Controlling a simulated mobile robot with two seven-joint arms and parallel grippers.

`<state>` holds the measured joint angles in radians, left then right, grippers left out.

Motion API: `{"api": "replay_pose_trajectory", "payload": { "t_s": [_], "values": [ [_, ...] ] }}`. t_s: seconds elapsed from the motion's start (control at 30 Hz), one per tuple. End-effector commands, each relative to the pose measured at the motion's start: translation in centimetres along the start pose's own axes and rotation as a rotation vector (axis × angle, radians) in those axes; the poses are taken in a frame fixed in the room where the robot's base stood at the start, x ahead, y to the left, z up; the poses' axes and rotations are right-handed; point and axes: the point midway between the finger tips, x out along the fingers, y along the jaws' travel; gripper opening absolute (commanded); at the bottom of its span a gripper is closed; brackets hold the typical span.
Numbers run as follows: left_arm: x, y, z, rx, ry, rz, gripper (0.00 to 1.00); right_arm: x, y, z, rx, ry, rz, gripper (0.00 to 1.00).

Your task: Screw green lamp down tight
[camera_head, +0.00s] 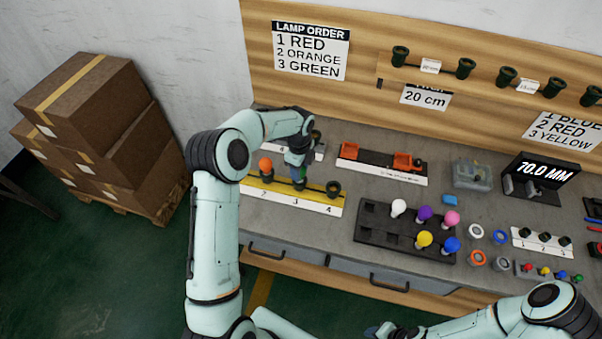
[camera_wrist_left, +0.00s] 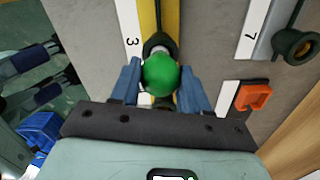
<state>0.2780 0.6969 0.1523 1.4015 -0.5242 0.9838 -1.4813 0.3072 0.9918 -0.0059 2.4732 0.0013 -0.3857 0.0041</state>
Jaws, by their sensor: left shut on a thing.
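The green lamp (camera_wrist_left: 160,74) sits between the two blue fingers of my left gripper (camera_wrist_left: 168,88) in the left wrist view, with one finger on each side. In the head view my left gripper (camera_head: 300,160) points down over the yellow strip (camera_head: 316,191) at the place marked 3, and it hides most of the lamp. A dark socket (camera_wrist_left: 158,42) shows at the lamp's edge beside the label 3; how deep the lamp sits is hidden. My right gripper (camera_head: 381,330) is only partly in view at the bottom edge, and its jaws cannot be made out.
A dark tray (camera_head: 376,236) with several coloured lamps lies to the right. Orange holders (camera_head: 403,161) stand behind. A sign (camera_head: 310,50) lists red, orange, green.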

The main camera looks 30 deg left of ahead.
Motion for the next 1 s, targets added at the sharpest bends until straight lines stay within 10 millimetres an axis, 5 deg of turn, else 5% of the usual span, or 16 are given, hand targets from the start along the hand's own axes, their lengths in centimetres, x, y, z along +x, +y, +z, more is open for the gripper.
{"api": "replay_pose_trajectory", "payload": {
  "t_s": [0.2, 0.57, 1.0],
  "values": [
    [0.08, 0.03, 0.08, 0.269, 0.000, 0.000, 0.22, 0.00, 0.00, 0.00, 0.000, 0.000, 0.000, 0.43],
    [0.08, 0.02, 0.06, 0.321, 0.000, 0.000, 0.22, 0.00, 0.00, 0.00, 0.000, 0.000, 0.000, 0.43],
    [0.13, 0.00, 0.07, 0.710, 0.000, 0.000, 0.22, 0.00, 0.00, 0.00, 0.000, 0.000, 0.000, 0.43]
  ]
}}
